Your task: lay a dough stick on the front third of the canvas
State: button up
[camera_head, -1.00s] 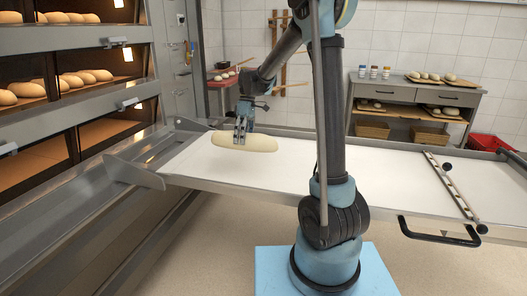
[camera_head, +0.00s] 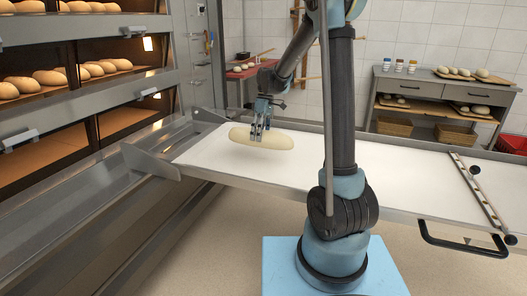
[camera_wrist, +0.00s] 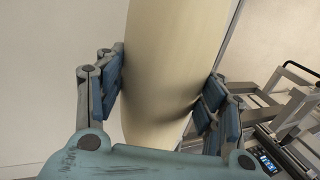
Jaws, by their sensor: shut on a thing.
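A pale, elongated dough stick (camera_head: 282,143) is between the fingers of my gripper (camera_head: 258,138), over the left, oven-side end of the white canvas (camera_head: 390,185). In the wrist view the dough stick (camera_wrist: 172,60) fills the middle, with the blue finger pads of my gripper (camera_wrist: 160,92) pressed on both sides of it. The dough lies roughly level, its left end slightly higher in the head view. Whether its underside touches the canvas or hangs just above it cannot be told.
The deck oven (camera_head: 90,75) with several loaves stands at the left. A metal end plate (camera_head: 150,161) rises by the canvas's left corner. A bar with knobs (camera_head: 475,187) crosses the canvas's right end. A work table (camera_head: 435,90) stands behind. The middle of the canvas is clear.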

jog(key=shift+f, duration=3.35)
jog(key=shift+f, duration=0.15)
jog(key=o, duration=1.4)
